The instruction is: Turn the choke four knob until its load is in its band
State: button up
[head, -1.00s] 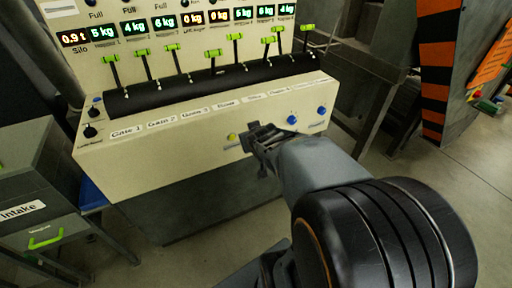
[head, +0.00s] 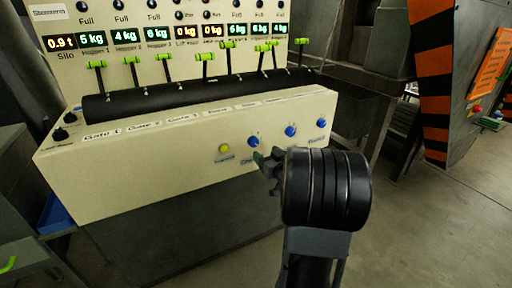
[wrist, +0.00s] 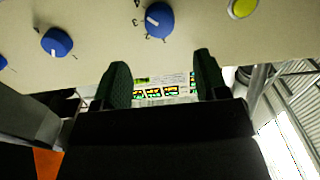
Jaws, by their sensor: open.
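Blue knobs sit in a row on the console's cream front: a left one (head: 254,141), a middle one (head: 291,131) and a right one (head: 322,123). Their labels are too small or hidden, so I cannot tell which is choke four. My gripper (head: 264,160) is just below the left knob in the head view, partly hidden by my wrist. In the wrist view, my gripper (wrist: 162,80) is open and empty, its fingers pointing toward the panel. One blue knob (wrist: 159,17) lies ahead of the gap, apart from the fingers; another blue knob (wrist: 57,42) is left of it.
A yellow button (head: 224,148) is left of the knobs. Above are green-handled levers (head: 205,58) and lit displays (head: 185,31) reading kg values, two orange at 0 kg, others mostly green. A striped orange-black post (head: 433,80) stands right. Floor at right is clear.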

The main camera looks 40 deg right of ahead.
aim_at(254, 143)
jog(key=w, duration=0.2)
jog(key=w+b, duration=0.1)
jog(key=w, duration=0.2)
jog(key=w+d, duration=0.1)
jog(key=w, duration=0.2)
jog(key=shift+w, duration=0.1)
jog(key=shift+c, duration=0.4)
jog(key=c, duration=0.8)
jog(key=shift+n+b, duration=0.3)
jog(key=shift+b, duration=0.2)
jog(key=n+b, duration=0.3)
jog(key=shift+f+n, duration=0.2)
jog(key=shift+n, duration=0.1)
jog(key=shift+a+r+n+b, duration=0.1)
jog(key=shift+n+b, duration=1.55)
jog(key=shift+n, duration=0.55)
